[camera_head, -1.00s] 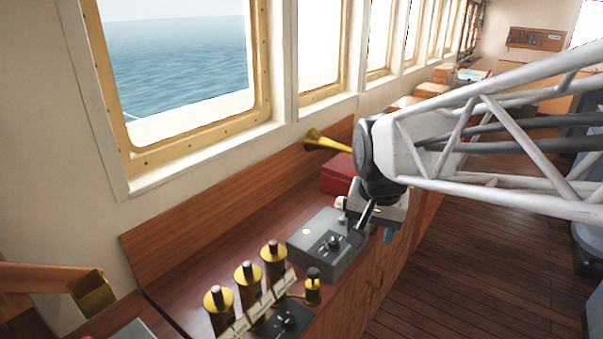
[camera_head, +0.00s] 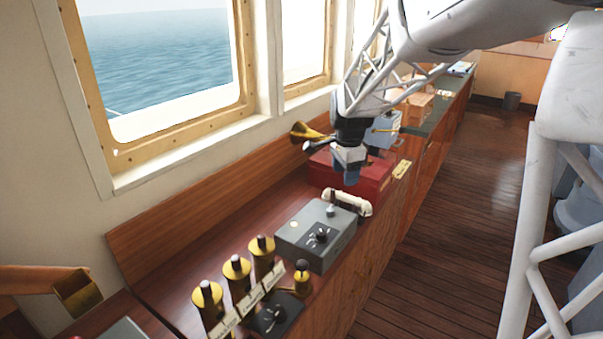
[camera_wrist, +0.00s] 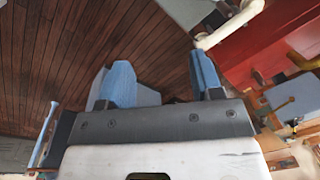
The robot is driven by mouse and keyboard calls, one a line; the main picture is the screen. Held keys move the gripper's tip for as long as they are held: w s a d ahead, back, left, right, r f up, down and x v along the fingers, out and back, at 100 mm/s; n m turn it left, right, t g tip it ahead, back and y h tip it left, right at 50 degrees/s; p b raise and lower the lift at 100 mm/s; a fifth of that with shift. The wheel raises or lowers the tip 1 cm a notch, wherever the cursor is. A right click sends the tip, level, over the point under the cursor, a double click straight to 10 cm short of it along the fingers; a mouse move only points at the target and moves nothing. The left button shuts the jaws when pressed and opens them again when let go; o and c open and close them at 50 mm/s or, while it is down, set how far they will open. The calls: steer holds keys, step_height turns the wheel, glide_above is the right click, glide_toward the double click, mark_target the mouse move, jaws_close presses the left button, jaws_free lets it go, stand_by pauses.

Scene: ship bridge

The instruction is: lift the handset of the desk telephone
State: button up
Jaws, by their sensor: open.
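A cream handset (camera_head: 348,201) lies between the far end of a grey box with a dark knob (camera_head: 318,240) and a red box (camera_head: 375,180) on the wooden console. I cannot tell exactly what it rests on. My gripper (camera_head: 350,182) hangs above and just beyond the handset, in front of the red box, apart from the handset as far as I can tell. In the wrist view, my blue-fingered gripper (camera_wrist: 162,72) is open and empty. The handset (camera_wrist: 232,24) shows there at the upper right, outside the fingers, with the red box (camera_wrist: 265,42) beside it.
Several brass-topped cylinders (camera_head: 237,275) stand on the near console. A brass horn (camera_head: 308,132) is by the window wall, left of my gripper. Farther boxes line the console behind. The wooden floor (camera_head: 440,220) to the right is open.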

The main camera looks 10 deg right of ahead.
steer(key=w+d+f+m, duration=0.2)
steer(key=w+f+m, duration=0.15)
steer(key=w, duration=0.25)
steer(key=w+d+f+m, duration=0.2)
steer(key=w+d+f, duration=0.15)
steer(key=w, duration=0.25)
steer(key=m+g, duration=0.1)
steer(key=m, duration=0.4)
glide_above(347, 195)
step_height(347, 195, down, 11)
steer(key=shift+r, duration=0.15)
steer(key=shift+f, duration=1.25)
steer(key=shift+f, duration=0.1)
steer(key=shift+s+f, duration=0.15)
steer(key=shift+f, duration=2.4)
jaws_close()
